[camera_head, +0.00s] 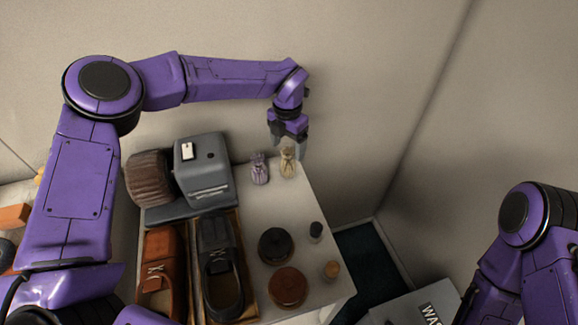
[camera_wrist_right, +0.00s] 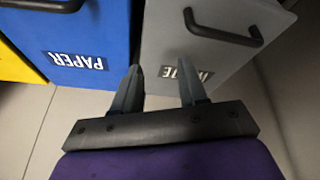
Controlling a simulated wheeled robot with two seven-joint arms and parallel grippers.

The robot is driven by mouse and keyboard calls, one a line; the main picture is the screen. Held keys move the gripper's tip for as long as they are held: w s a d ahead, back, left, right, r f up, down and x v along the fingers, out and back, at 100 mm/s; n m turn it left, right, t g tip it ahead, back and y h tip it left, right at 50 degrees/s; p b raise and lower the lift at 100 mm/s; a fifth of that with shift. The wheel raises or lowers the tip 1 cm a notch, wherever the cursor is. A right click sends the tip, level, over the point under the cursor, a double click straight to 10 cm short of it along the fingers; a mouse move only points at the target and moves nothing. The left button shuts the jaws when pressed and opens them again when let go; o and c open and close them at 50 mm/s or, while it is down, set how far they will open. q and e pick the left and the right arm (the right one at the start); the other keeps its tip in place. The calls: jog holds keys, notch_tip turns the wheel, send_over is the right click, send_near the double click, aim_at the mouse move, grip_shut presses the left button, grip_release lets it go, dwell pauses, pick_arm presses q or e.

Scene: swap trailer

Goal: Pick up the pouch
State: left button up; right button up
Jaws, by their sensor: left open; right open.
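Two small tied pouches stand at the back edge of the white table (camera_head: 267,215) in the head view: a pale purple-grey pouch (camera_head: 259,169) and a tan pouch (camera_head: 288,163) to its right. My left gripper (camera_head: 289,148) is open, pointing down at the tan pouch. Its fingers overlap the pouch's top in the picture; I cannot tell whether they touch it. My right gripper (camera_wrist_right: 160,85) is open and empty in the right wrist view, in front of bins and away from the table. In the head view only part of my right arm shows.
A wall is close behind. Blue (camera_wrist_right: 80,25) and grey (camera_wrist_right: 190,50) bins stand below.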

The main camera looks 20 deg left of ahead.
aim_at(288, 164)
pick_arm(q)
notch_tip(288, 164, down, 2)
jog(key=shift+s+f, duration=0.15)
notch_tip(288, 164, down, 6)
jog(key=shift+r+p, duration=0.25)
jog(key=shift+p, duration=0.55)
jog(key=c, duration=1.1)
